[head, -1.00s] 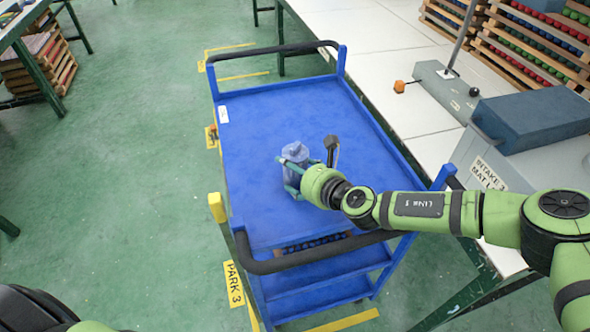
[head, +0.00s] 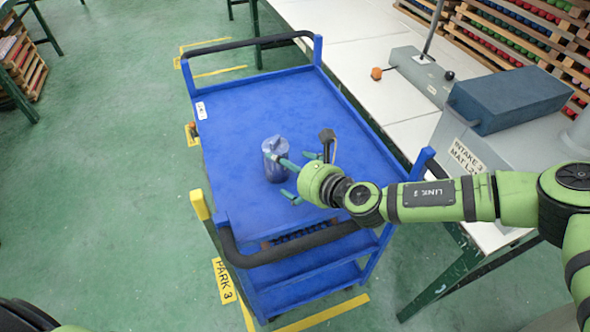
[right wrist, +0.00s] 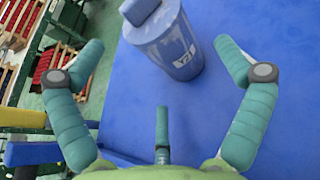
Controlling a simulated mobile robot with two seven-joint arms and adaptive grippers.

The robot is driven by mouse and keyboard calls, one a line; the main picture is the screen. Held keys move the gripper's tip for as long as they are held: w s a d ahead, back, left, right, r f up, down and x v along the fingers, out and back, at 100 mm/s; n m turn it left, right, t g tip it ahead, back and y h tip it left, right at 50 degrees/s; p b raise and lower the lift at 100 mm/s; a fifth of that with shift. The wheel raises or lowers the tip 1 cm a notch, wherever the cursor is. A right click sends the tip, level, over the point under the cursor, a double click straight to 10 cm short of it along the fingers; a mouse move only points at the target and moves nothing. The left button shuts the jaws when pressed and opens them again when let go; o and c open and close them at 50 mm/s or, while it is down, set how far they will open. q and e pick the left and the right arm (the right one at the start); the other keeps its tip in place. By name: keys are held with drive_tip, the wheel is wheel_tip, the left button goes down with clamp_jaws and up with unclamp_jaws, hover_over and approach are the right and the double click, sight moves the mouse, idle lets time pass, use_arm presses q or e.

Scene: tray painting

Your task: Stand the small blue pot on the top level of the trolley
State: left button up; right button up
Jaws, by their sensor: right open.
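The small blue pot (head: 275,160) stands upright on the blue top level of the trolley (head: 250,110), a little right of its middle. In the right wrist view the pot (right wrist: 172,42) has a lid-like top and a pale printed mark. My right gripper (head: 291,181) is open, just to the right of the pot, with its teal fingers spread and nothing held. In the right wrist view the pot is beyond the gripper (right wrist: 160,60), near its fingertips; a small gap seems to lie between them. My left gripper is out of view.
The trolley has raised side rims and a dark push handle (head: 300,245) at the near end. A white bench (head: 410,130) with a grey machine and a dark blue block (head: 510,97) stands to the right. Green floor lies open to the left.

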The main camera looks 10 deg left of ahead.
drive_tip(key=shift+v, duration=1.45)
